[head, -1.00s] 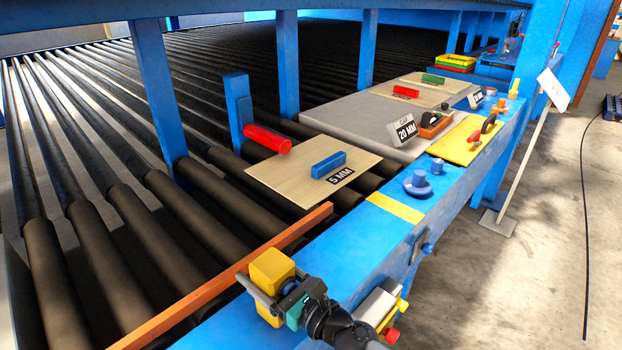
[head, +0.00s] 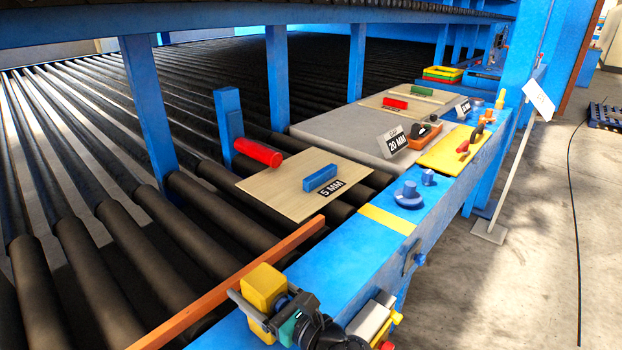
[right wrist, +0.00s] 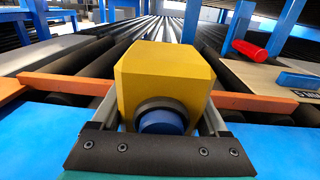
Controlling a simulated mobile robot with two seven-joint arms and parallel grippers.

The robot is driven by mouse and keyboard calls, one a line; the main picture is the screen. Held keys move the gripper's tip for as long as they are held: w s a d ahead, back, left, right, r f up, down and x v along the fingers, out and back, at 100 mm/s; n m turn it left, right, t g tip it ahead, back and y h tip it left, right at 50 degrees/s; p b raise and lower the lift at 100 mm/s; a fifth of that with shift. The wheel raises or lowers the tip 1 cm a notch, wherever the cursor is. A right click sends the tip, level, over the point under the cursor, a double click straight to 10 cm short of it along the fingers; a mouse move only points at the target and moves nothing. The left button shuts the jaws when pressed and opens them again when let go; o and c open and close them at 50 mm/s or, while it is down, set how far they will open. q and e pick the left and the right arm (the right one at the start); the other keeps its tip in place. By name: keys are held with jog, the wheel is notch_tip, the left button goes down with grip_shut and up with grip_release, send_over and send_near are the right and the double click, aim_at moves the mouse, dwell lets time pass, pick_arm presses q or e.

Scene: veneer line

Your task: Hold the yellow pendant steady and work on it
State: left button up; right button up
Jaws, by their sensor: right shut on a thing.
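The yellow pendant (head: 265,284) is a block with cut corners, low in the head view by the near end of the blue rail. My right gripper (head: 263,298) is shut on it, one finger on each side. In the right wrist view the pendant (right wrist: 165,72) fills the middle, upright between the fingers. A blue round button in a dark ring faces the wrist camera. I cannot tell whether the pendant touches the rail beneath it. My left gripper is not in view.
An orange strip (head: 235,278) runs beside the blue rail (head: 340,255), with dark rollers to its left. Farther along are a blue knob (head: 408,197), a veneer sheet (head: 275,192) with a blue block, a red cylinder (head: 258,152) and a yellow plate (head: 445,156).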

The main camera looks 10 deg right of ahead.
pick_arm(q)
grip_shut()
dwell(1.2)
